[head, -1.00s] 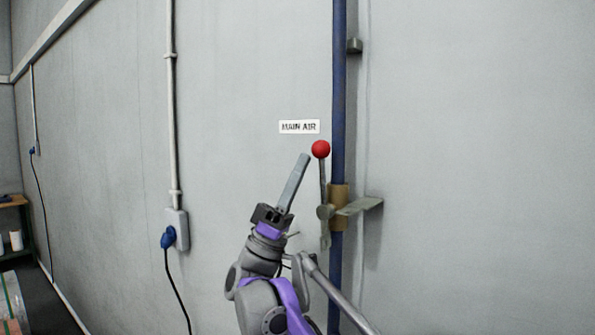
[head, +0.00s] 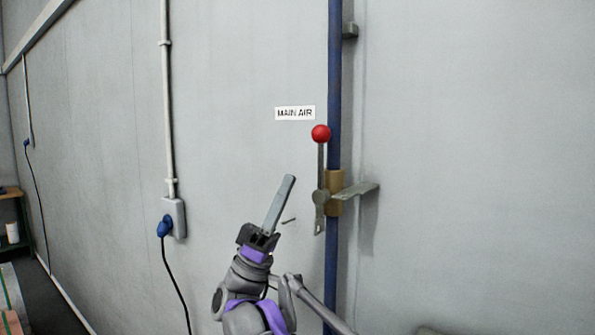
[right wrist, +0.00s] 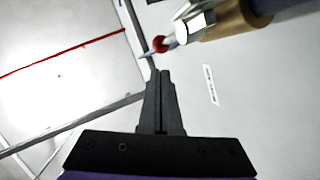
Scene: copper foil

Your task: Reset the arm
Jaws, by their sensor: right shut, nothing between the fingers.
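My right gripper (head: 289,180) is shut and empty, its fingers pointing up in front of the grey wall. It stands to the left of the main air lever, apart from it in the picture. The lever (head: 320,160) is upright beside the blue pipe, with its red ball knob (head: 320,133) at the top. In the right wrist view the shut fingers (right wrist: 164,73) point towards the upper middle, with the red knob (right wrist: 160,44) just beyond them. My left gripper is not in view.
A blue vertical pipe (head: 334,80) with a brass valve body (head: 336,180) and a bracket (head: 358,189) runs up the wall. A "MAIN AIR" label (head: 295,113) is left of it. A socket box (head: 175,217) with blue plug (head: 164,226) is further left. The wall at right is clear.

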